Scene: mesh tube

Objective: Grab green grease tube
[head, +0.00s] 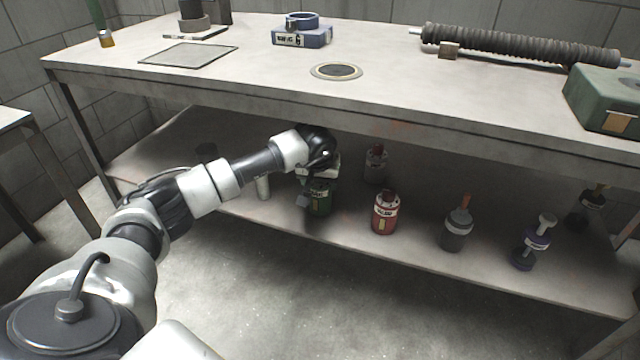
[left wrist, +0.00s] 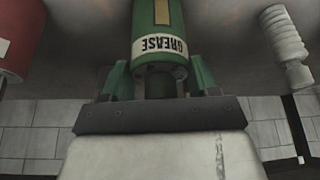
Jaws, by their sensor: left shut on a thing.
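The green grease tube (head: 320,199) is on the lower shelf in the head view, partly hidden by my left gripper (head: 318,178). In the left wrist view the tube (left wrist: 158,18) shows upside down, with a white label reading GREASE and a dark neck. My left gripper (left wrist: 158,82) is shut on the tube at its neck end, with one green finger on each side. I cannot tell whether the tube's base touches the shelf. My right gripper is in neither view.
The lower shelf (head: 400,265) also holds a red container (head: 385,213), a grey one (head: 457,229), a purple one (head: 531,244) and a white cylinder (head: 263,187). Another container (head: 376,164) stands behind. The table top (head: 240,80) overhangs the shelf.

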